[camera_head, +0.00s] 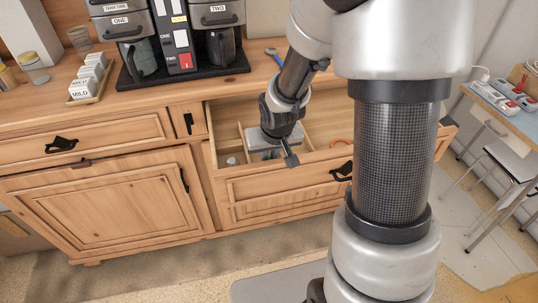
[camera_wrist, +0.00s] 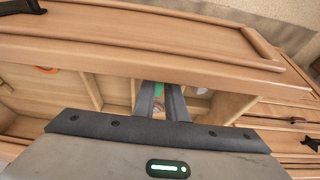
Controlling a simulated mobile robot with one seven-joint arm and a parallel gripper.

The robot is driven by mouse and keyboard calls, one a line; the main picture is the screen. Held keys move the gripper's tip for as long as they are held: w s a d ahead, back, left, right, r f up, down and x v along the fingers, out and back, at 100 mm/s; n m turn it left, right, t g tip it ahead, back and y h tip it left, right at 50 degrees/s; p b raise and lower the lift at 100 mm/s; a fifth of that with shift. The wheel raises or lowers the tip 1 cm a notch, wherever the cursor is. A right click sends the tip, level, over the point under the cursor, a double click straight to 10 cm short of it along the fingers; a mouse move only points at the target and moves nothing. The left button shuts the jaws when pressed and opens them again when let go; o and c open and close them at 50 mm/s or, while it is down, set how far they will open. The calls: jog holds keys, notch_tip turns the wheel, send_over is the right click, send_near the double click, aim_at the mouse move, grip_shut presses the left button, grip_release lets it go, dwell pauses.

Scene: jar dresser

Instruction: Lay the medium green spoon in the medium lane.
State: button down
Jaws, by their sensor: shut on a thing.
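My gripper (camera_head: 290,158) reaches down into the open, divided wooden drawer (camera_head: 322,125). In the wrist view my gripper (camera_wrist: 163,88) is shut on the green spoon (camera_wrist: 159,89); only a small green piece shows between the fingers. The rest of the spoon is hidden, and I cannot tell whether it touches the drawer floor. Thin wooden dividers (camera_wrist: 93,92) split the drawer into lanes. I cannot tell for certain which lane is directly under the spoon.
A small greyish item (camera_head: 232,160) lies in the drawer's left part, and an orange item (camera_head: 341,142) lies farther right. A blue spoon (camera_head: 275,56) lies on the counter above. The coffee machine (camera_head: 165,40) stands at the back left.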

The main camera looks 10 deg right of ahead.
jog(key=c, duration=1.7)
grip_release()
